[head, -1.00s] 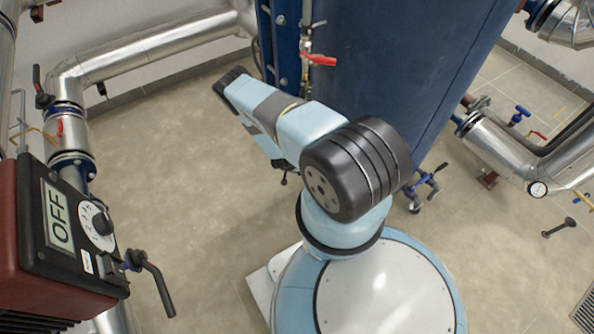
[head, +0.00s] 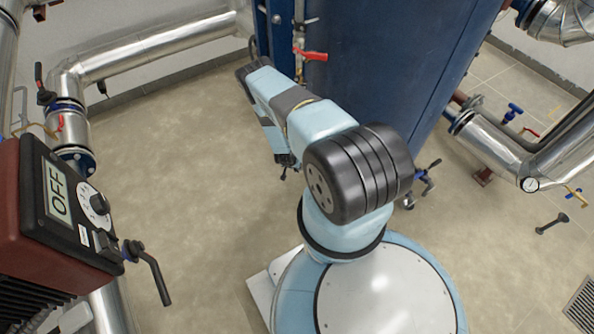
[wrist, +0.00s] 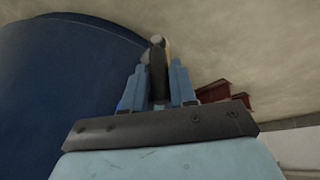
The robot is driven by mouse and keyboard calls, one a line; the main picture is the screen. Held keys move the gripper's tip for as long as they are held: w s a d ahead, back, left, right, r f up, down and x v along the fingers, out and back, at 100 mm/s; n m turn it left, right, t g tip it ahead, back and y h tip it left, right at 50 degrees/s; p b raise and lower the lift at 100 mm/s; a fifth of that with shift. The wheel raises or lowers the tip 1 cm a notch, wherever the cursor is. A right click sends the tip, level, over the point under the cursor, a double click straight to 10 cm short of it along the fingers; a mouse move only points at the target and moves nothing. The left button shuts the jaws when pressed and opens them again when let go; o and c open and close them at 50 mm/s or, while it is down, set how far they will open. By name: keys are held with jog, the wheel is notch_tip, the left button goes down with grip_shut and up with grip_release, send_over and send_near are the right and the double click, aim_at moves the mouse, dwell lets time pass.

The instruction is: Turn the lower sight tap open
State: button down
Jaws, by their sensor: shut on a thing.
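My gripper (wrist: 157,88) shows in the wrist view with its two blue fingers closed on a dark, upright handle (wrist: 158,68). Pale metal shows at the handle's far end. It appears to be the lower sight tap's handle, but the tap's body is hidden and its angle cannot be told. In the head view my arm reaches up left and folds down, and its end is small and dark, low beside the blue casing (head: 385,70). A tap with a red lever (head: 311,55) sits higher on a thin upright pipe, apart from my gripper.
Silver pipes run at the left (head: 150,45) and right (head: 500,145). The floor (head: 180,180) between box and arm is clear. Rusty brackets (wrist: 222,96) lie right of my fingers.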

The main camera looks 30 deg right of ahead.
jog(key=shift+s+d+f+y, duration=0.2)
jog(key=shift+s+y, duration=0.2)
jog(key=shift+s, duration=0.15)
jog(key=shift+s+t, duration=0.1)
jog(key=shift+t, duration=0.2)
jog(key=shift+r+y, duration=0.1)
jog(key=shift+y, duration=0.2)
jog(key=c, duration=1.3)
grip_release()
jog(key=o, duration=0.3)
jog(key=shift+w+d+r, duration=0.1)
jog(key=shift+w+d, duration=0.05)
jog(key=shift+w, duration=0.05)
